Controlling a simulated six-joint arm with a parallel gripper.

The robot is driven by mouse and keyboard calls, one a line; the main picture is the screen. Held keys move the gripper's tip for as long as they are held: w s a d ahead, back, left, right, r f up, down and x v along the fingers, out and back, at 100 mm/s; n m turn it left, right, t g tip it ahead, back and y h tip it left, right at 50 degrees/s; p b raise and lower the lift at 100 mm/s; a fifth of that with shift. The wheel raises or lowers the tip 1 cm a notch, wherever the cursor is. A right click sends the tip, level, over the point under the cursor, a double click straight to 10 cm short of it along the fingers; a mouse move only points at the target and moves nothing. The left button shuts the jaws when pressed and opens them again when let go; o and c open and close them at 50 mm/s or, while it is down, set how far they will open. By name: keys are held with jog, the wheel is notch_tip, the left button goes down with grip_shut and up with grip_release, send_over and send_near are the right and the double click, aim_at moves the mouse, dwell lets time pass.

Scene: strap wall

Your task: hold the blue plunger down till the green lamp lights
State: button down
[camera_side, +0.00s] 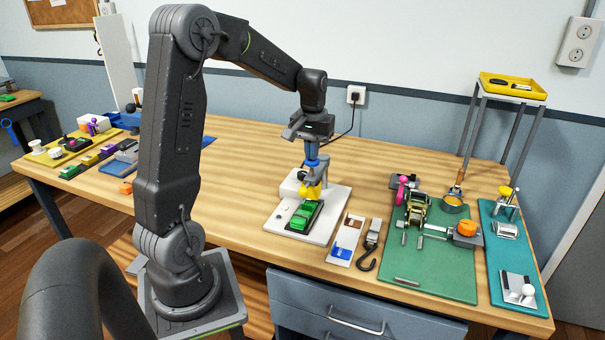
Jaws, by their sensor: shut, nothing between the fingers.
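The blue plunger (312,161) stands upright over a white board (338,205) in the middle of the table, beside a grey post. My gripper (312,142) points down right above the plunger, with its fingers shut and empty. Its tips look to be at the plunger's top, but I cannot tell whether they press on it. A yellow part (313,192) sits below the plunger. A green block (302,217) lies in a black holder at the board's front. I cannot make out a lit green lamp.
A small panel (341,252) and a black hook (368,262) lie right of the board. A green mat (430,281) with a strap ratchet and a teal mat (508,262) lie further right. Several small objects crowd the left end. The table behind the board is mostly clear.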

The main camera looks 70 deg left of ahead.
jog(key=shift+f, duration=1.55)
jog(key=shift+s+f, duration=0.1)
jog(key=shift+f, duration=0.2)
dwell(2.2)
jog(key=shift+r, duration=3.7)
